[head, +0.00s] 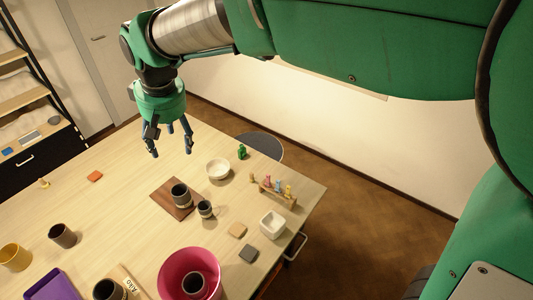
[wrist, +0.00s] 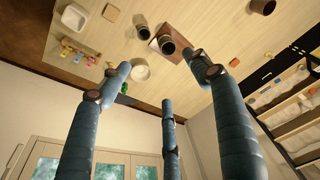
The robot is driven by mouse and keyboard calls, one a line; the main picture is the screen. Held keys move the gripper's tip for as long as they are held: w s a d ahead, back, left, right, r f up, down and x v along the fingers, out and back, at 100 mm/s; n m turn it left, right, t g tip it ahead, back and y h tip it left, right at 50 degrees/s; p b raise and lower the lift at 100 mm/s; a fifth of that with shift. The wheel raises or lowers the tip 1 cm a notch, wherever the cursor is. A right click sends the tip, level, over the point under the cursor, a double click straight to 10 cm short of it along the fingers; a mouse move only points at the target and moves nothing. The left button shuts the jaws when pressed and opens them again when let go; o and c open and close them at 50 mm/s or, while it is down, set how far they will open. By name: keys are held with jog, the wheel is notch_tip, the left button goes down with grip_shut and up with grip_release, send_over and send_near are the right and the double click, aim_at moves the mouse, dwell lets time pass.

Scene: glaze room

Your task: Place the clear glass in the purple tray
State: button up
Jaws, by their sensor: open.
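The purple tray (head: 55,287) lies at the table's near left in the head view, cut off by the bottom edge; the part in view looks empty. I cannot make out a clear glass in either view. My gripper (head: 172,148) is open and empty, its fingers spread and pointing down above the far side of the table. It is apart from everything on the table, well away from the tray. In the wrist view its fingers (wrist: 160,80) are spread with nothing between them.
A dark cup (head: 181,188) is at a brown board (head: 164,198), with a smaller cup (head: 205,209) beside it. A pink bowl (head: 167,277) holds another cup (head: 194,284). A brown cup (head: 62,235) and yellow mug (head: 14,257) stand left. The table's middle left is mostly clear.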

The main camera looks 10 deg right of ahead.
jog(key=s+d+r+m+t, duration=0.1)
jog(key=s+d+r, duration=0.15)
jog(key=d, duration=0.45)
jog(key=s+d+r+m, duration=0.1)
jog(key=s+d, duration=0.2)
jog(key=d, duration=0.4)
jog(key=s+d+r+m+t, duration=0.1)
jog(key=s+d, duration=0.1)
jog(key=d, duration=0.5)
jog(key=s+d+f+m, duration=0.2)
jog(key=s+d, duration=0.5)
jog(key=d, duration=0.1)
jog(key=s+d+f+m+t+h, duration=0.1)
jog(key=s+d+f+m, duration=0.1)
jog(key=s+d, duration=0.6)
jog(key=shift+h, duration=0.3)
jog(key=shift+s, duration=0.1)
notch_tip(320, 180, down, 15)
jog(key=b, duration=1.5)
